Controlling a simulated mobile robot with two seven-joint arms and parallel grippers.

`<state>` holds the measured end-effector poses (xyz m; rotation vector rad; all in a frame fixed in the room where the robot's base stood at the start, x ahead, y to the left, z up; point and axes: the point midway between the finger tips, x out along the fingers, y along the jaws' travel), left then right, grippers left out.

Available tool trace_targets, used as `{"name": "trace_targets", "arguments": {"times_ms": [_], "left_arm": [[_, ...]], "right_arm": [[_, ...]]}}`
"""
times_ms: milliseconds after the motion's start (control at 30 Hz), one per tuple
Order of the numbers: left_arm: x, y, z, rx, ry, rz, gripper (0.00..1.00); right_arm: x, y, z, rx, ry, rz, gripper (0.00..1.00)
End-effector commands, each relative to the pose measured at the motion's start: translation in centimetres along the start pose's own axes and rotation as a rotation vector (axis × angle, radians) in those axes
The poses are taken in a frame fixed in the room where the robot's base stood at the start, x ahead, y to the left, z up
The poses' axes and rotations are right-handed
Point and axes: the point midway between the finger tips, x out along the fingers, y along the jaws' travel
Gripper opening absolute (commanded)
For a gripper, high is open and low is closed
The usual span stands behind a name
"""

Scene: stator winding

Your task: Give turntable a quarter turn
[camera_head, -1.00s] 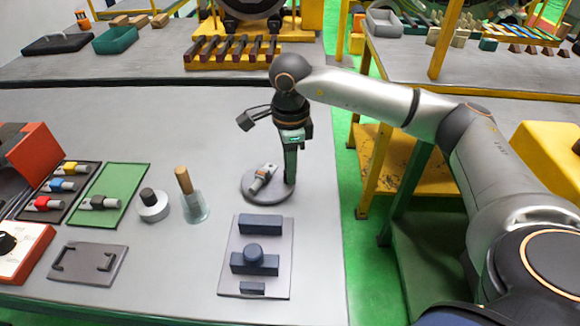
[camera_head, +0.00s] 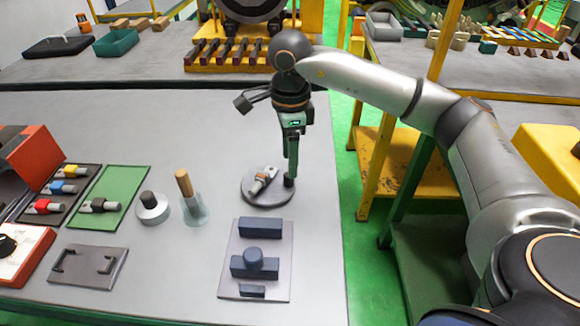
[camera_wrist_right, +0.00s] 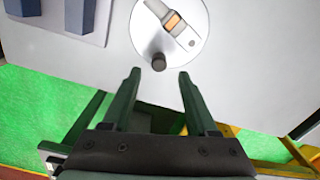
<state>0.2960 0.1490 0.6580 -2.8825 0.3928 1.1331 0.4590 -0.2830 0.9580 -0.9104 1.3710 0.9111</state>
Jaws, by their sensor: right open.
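The turntable (camera_head: 257,200) is a round grey disc on the table, left of my right arm. It also shows in the right wrist view (camera_wrist_right: 200,55). A short dark peg (camera_wrist_right: 158,62) stands upright near its rim, and shows in the head view too (camera_head: 289,182). My right gripper (camera_head: 291,172) points down above the peg. In the wrist view its two fingers (camera_wrist_right: 160,82) are apart and empty, with the peg just beyond the tips. My left gripper is out of view.
A grey plate with dark blue blocks (camera_head: 229,279) lies in front of the turntable. To its left stand a clear cup with a wooden-handled tool (camera_head: 193,211), a ring with a dark knob (camera_head: 152,213) and a green mat (camera_head: 118,181). The table behind the turntable is clear.

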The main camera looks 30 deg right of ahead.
Motion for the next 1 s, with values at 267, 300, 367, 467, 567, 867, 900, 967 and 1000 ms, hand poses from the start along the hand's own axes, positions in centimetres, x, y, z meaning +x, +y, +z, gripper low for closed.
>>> {"name": "trace_targets", "arguments": {"times_ms": [267, 300, 367, 467, 567, 867, 900, 967, 1000], "left_arm": [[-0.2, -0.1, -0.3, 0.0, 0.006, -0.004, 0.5], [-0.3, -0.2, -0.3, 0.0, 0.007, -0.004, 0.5], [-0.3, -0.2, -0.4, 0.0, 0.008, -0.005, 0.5], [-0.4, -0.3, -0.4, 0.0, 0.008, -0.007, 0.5], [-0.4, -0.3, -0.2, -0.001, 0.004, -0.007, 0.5], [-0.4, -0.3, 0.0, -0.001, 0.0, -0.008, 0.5], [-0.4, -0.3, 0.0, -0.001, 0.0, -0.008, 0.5], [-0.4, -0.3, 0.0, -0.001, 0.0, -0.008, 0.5], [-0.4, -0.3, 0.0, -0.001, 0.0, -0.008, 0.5]], "right_arm": [[-6.1, 0.0, 0.1, -0.001, -0.002, -0.003, 0.59], [-6.7, 0.0, 0.1, -0.001, -0.002, -0.003, 0.59], [-7.4, 0.0, 0.1, -0.001, -0.001, -0.003, 0.59], [-8.2, 0.0, 0.1, 0.0, -0.001, -0.002, 0.59], [-8.5, 0.0, 0.0, -0.001, -0.001, -0.001, 0.59], [-8.5, 0.0, 0.0, -0.001, 0.0, 0.0, 0.59], [-8.5, 0.0, 0.0, -0.001, 0.0, 0.0, 0.59], [-8.5, 0.0, 0.0, -0.001, 0.0, 0.0, 0.59], [-8.5, 0.0, 0.0, -0.001, 0.0, -0.001, 0.59]]}}
